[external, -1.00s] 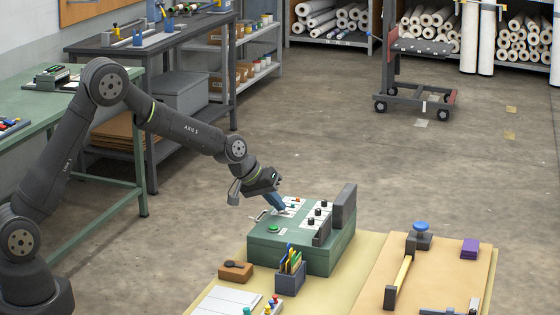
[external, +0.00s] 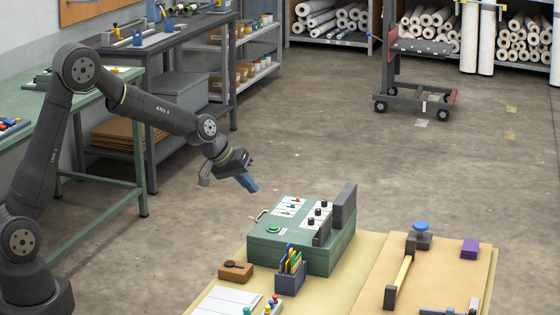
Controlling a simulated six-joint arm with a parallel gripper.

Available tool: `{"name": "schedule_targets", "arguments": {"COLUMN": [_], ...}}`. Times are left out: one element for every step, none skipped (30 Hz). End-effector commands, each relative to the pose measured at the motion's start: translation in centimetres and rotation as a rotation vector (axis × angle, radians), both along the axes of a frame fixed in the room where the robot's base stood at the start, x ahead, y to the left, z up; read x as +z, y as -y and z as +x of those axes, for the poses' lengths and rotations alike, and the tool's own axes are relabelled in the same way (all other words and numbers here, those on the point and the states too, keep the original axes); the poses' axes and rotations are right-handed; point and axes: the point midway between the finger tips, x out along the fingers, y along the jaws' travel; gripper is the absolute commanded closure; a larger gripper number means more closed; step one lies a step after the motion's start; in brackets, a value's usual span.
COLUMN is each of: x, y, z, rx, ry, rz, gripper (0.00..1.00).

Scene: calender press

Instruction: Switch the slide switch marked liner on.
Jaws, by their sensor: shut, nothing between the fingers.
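The green control box (external: 280,250) stands on the table with its sloped panel facing up. A white plate with small switches (external: 290,206) sits on the panel's upper left; the liner marking and the switch positions are too small to read. My gripper (external: 252,187) is shut and empty, in the air to the upper left of the box, apart from it. Its blue fingertips point down and to the right.
Black knobs (external: 318,211) and a green button (external: 273,229) share the panel. A dark upright block (external: 343,208) rises at the box's right. A pen holder (external: 290,274) and brown block (external: 236,271) stand in front. Air left of the box is free.

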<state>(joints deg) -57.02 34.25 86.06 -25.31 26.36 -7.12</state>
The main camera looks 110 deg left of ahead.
Motion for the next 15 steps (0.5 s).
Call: {"name": "schedule_targets", "arguments": {"x": [0.8,1.1,1.4,1.7,1.9,2.2,2.3,2.5,2.6,2.7,2.7,2.8,2.8,2.8,2.8], "y": [0.3,0.4,0.6,0.8,0.9,1.0,1.1,1.1,1.2,1.2,1.3,1.3,1.3,1.3,1.3], "z": [-0.4,-0.6,-0.8,-1.0,-1.1,-1.3,-1.4,-1.5,-1.6,-1.6,-1.6,-1.7,-1.7,-1.7,-1.7], "rx": [0.001,0.001,0.000,0.000,0.000,0.000,0.001,0.001,0.001,0.001,0.001,0.001,0.001,0.000,0.000], "ry": [0.002,0.002,0.000,0.000,0.000,0.000,-0.001,-0.001,-0.001,-0.001,-0.001,-0.001,-0.001,-0.001,-0.001], "rz": [0.003,0.003,0.001,0.001,0.001,0.001,0.001,0.001,0.001,0.001,0.001,0.001,0.001,0.000,0.000], "gripper": [1.00,1.00,1.00,1.00,1.00,1.00,1.00,1.00,1.00,1.00,1.00,1.00,1.00,1.00,1.00]}}
